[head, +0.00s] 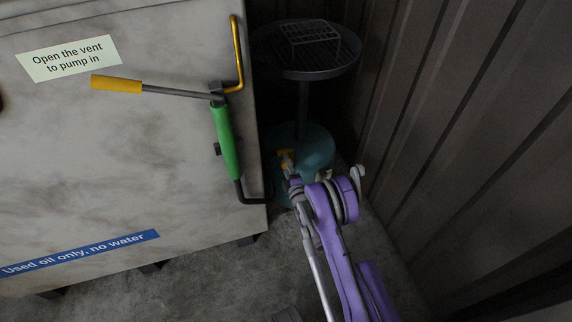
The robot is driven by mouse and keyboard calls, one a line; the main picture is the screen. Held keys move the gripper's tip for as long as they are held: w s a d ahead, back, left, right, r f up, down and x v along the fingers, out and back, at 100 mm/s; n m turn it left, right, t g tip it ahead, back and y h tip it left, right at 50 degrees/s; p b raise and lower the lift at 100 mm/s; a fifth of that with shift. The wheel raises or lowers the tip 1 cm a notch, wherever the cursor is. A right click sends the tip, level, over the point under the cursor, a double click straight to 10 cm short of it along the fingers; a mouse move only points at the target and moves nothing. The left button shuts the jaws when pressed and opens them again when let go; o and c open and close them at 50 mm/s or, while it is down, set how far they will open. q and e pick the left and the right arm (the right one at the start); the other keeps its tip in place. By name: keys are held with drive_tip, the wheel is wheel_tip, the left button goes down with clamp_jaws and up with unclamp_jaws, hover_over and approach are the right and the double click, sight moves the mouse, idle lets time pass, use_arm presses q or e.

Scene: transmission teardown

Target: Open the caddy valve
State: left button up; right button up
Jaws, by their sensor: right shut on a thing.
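The oil caddy is a teal tank (317,147) on the floor in the corner, with a post rising to a round dark drain pan. The fingertips are small and dark here, and my purple wrist hides part of the caddy's lower front. I cannot tell how far the valve is turned. My left gripper is not in view.
A large pale tank (120,150) with labels stands close on the left. Its pump has a green barrel (226,143), a yellow-gripped lever (117,84) and a bent pipe beside the caddy. A dark corrugated wall (470,130) closes the right side. Bare floor (215,285) lies in front.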

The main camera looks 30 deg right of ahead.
drive_tip(key=shift+n, duration=0.6)
drive_tip(key=o, duration=1.4)
drive_tip(key=shift+c, duration=0.2)
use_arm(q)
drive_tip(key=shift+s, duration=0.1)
use_arm(e)
drive_tip(key=shift+s, duration=0.1)
